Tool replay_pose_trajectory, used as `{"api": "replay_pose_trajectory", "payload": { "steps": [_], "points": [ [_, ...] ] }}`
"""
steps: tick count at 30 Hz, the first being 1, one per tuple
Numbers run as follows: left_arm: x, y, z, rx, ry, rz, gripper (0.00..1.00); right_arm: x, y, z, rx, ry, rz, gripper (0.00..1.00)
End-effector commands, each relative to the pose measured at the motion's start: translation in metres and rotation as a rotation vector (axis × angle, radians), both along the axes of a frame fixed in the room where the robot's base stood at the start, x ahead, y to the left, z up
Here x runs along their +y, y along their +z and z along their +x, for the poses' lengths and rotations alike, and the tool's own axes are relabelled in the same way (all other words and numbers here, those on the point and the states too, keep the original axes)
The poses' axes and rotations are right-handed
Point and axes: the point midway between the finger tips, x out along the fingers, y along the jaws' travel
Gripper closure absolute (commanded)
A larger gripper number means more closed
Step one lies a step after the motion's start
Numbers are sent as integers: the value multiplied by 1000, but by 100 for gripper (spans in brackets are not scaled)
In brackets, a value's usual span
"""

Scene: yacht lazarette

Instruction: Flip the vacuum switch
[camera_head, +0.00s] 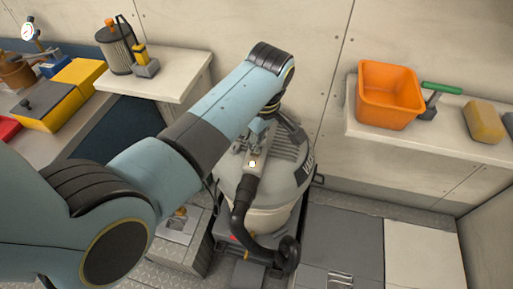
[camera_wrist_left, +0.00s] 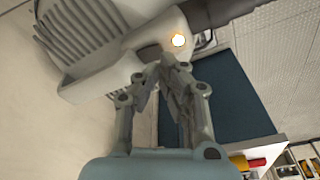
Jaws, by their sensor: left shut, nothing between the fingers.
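The vacuum (camera_head: 288,180) is a grey and beige canister on the floor, with a ribbed top and a black hose at its front. A small round light (camera_head: 252,163) glows on its top housing. In the left wrist view the same vacuum (camera_wrist_left: 85,35) fills the upper left, with its light (camera_wrist_left: 178,40) glowing just above the fingers. My left gripper (camera_wrist_left: 168,66) is shut and empty, its fingertips at the edge of the vacuum's housing; I cannot tell whether they touch. In the head view this gripper (camera_head: 256,132) is partly hidden by the arm. The switch itself is not clearly visible.
An orange bin (camera_head: 388,97), a green-handled tool (camera_head: 440,88) and a yellow sponge (camera_head: 484,122) sit on the right shelf. A yellow box (camera_head: 60,97) and a filter canister (camera_head: 115,48) stand at left. Grey floor panels (camera_head: 342,240) lie clear right of the vacuum.

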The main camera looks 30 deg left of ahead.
Motion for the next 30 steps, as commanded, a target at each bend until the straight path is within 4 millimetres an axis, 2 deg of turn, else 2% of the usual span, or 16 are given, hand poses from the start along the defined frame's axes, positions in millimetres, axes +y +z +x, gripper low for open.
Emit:
{"api": "replay_pose_trajectory", "payload": {
  "steps": [30],
  "points": [
    [0,-13,0,0,0,0,100,-4,-8,0,1,1,-5,60]
  ]
}}
